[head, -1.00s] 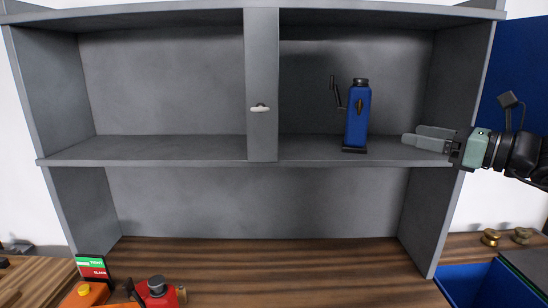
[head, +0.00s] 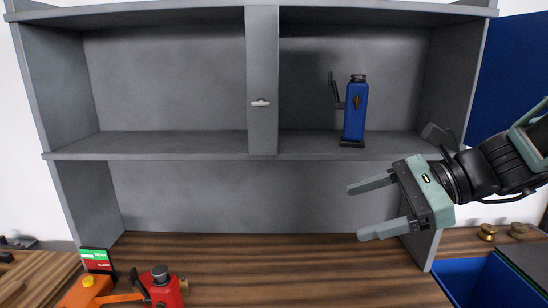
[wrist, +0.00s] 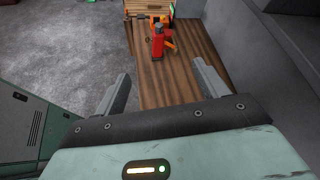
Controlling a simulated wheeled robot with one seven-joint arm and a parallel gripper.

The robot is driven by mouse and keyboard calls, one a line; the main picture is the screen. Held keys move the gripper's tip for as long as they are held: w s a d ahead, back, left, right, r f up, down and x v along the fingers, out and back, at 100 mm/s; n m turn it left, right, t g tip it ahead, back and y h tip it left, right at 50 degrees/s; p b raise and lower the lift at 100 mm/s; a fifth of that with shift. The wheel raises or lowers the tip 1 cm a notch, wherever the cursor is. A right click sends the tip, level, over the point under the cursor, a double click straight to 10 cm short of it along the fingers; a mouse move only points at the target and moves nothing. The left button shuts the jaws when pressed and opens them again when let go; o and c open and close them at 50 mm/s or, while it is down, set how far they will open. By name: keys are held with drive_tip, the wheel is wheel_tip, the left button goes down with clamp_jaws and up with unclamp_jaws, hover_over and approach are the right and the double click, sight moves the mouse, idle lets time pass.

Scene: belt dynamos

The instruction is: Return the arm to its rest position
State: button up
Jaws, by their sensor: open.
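My gripper (head: 366,210) is open and empty in the head view. It hangs in front of the right side of the shelf unit, below the middle shelf board and above the wooden counter. Its two fingers point left. In the wrist view my gripper (wrist: 160,90) also shows with its fingers spread and nothing between them. A blue dynamo with a black crank (head: 355,112) stands upright on the right part of the middle shelf, apart from my gripper.
The grey shelf unit (head: 262,120) has an open blue door (head: 508,75) at right. A red dynamo (head: 163,288) and an orange one (head: 85,292) are at the lower left; the red one also shows in the wrist view (wrist: 158,45). A blue bin (head: 462,280) is lower right.

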drive_tip(key=s+f+n+g+h+b, duration=0.1)
drive_tip(key=s+f+n+h, duration=0.5)
drive_tip(key=s+n, duration=0.3)
drive_tip(key=s+f+n+g+h, duration=0.1)
drive_tip(key=s+f+n+h, duration=0.5)
drive_tip(key=n, duration=0.9)
drive_tip(key=s+a+f, duration=0.1)
drive_tip(key=s, duration=0.2)
drive_tip(key=shift+g+b, duration=0.3)
drive_tip(key=shift+b, duration=0.1)
